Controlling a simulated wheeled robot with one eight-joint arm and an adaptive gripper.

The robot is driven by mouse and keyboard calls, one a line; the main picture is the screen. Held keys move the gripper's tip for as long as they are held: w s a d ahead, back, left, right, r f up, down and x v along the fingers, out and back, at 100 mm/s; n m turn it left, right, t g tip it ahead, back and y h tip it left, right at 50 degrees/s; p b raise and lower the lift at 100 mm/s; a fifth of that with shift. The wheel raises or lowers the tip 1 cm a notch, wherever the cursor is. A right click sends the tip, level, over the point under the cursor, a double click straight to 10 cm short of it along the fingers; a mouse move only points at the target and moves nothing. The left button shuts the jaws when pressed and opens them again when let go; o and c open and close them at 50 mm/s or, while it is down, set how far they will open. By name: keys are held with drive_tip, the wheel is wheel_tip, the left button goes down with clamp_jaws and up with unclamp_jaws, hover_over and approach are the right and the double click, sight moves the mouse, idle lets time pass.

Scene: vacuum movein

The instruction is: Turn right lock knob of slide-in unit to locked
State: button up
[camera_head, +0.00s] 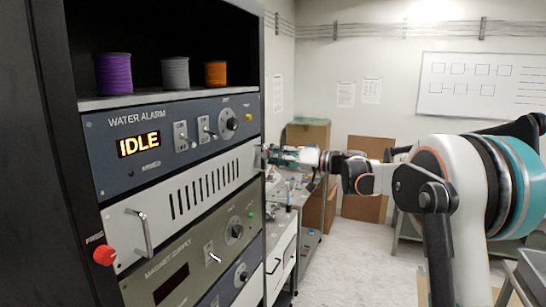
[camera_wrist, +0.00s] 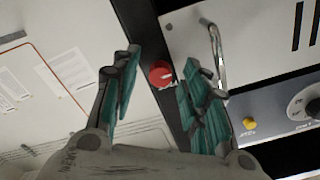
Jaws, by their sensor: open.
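The slide-in unit (camera_head: 203,195) is the pale panel with a row of dark slots in the rack, with a handle and a red left knob (camera_head: 104,255) marked FREE. Its right end shows upside down in the wrist view (camera_wrist: 250,45), with a metal handle (camera_wrist: 216,48). The red right lock knob (camera_wrist: 160,73) is on the dark rack edge beside it; its label is too small to read. My gripper (camera_wrist: 162,60) is open, with one teal-padded finger on each side of the knob in the picture. I cannot tell whether they touch it. In the head view my gripper (camera_head: 274,156) is at the rack's right edge.
The water alarm panel (camera_head: 170,130) reads IDLE above the unit, and a magnet supply panel (camera_head: 185,255) is below. Spools stand on top. In the wrist view, the right finger is close to the handle. A bench (camera_head: 283,225) stands behind; floor is open to the right.

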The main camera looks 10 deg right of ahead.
drive_tip(key=v, duration=1.1)
drive_tip(key=shift+s+d, duration=0.2)
drive_tip(key=shift+d, duration=0.1)
drive_tip(key=s+a+f+g+h+b, duration=0.1)
drive_tip(key=s+a+f+b, duration=0.25)
drive_tip(key=a, duration=0.25)
drive_tip(key=s+a+f+g+h+b, duration=0.2)
drive_tip(key=s+a+f, duration=0.15)
drive_tip(key=a, duration=0.35)
drive_tip(key=s+a+f+m+g+h+b, duration=0.1)
drive_tip(key=s+a+f+h+b, duration=0.2)
drive_tip(key=s+f, duration=0.55)
drive_tip(key=s+a+f+m+h+b, duration=0.1)
drive_tip(key=s+f+h+b, duration=0.2)
drive_tip(key=s+f+b, duration=0.5)
drive_tip(key=s+d+f+m+h+b, duration=0.2)
drive_tip(key=s+d+f, duration=0.6)
drive_tip(key=s+f, duration=0.8)
drive_tip(key=f+h+b, duration=0.1)
drive_tip(key=h+b, duration=0.1)
drive_tip(key=h, duration=0.1)
drive_tip(key=shift+s+f+t+h, duration=0.3)
drive_tip(key=shift+s, duration=0.1)
